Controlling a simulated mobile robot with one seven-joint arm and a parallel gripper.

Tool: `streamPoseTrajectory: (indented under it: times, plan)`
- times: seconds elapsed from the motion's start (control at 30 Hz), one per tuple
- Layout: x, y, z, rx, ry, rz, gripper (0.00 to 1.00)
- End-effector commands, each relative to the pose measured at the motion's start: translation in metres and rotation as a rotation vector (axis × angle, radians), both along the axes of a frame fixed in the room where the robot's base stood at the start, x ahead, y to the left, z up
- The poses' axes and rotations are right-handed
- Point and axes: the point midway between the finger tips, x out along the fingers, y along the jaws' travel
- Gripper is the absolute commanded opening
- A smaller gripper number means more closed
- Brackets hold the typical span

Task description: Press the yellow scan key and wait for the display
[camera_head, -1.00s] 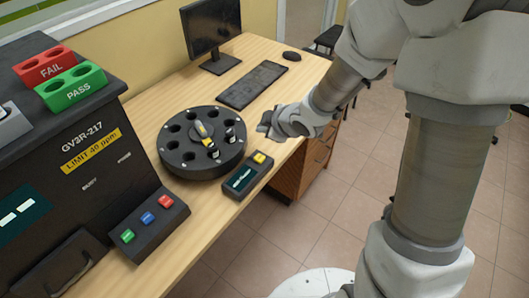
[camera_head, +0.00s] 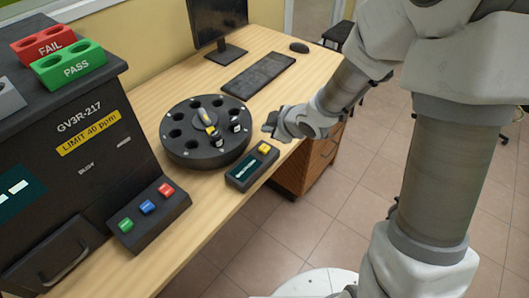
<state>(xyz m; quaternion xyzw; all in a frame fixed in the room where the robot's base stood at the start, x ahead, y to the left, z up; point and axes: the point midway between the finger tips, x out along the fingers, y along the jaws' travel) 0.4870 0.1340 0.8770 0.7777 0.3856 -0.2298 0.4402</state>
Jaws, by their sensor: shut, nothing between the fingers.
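The scanner is a small dark box (camera_head: 252,166) near the table's front edge, beside the round black carousel. Its yellow key (camera_head: 264,149) is at its far right end and its small dark teal display (camera_head: 244,168) is at the near end. Any text on the display is too small to read. My gripper (camera_head: 271,122) is shut and empty, above and just beyond the yellow key, apart from it in the picture. The exact height of the gripper over the key cannot be told.
The black carousel (camera_head: 182,149) holds a few vials. The analyser (camera_head: 60,170) stands at left, with a panel (camera_head: 125,238) of green, blue and red buttons. Red FAIL (camera_head: 45,44) and green PASS (camera_head: 70,68) racks sit on top. A keyboard (camera_head: 258,75) lies behind.

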Motion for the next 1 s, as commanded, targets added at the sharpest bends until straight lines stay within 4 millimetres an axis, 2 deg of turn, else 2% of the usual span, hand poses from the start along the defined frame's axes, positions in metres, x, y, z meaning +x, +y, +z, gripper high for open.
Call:
streamPoseTrajectory:
  times: [0.03, 0.33, 1.0]
  plan:
    - [0.0, 0.0, -0.014, 0.0, 0.001, 0.001, 0.0]
    - [0.0, 0.0, -0.045, 0.001, 0.001, -0.001, 0.0]
    - [0.0, 0.0, -0.048, 0.001, 0.0, -0.001, 0.0]
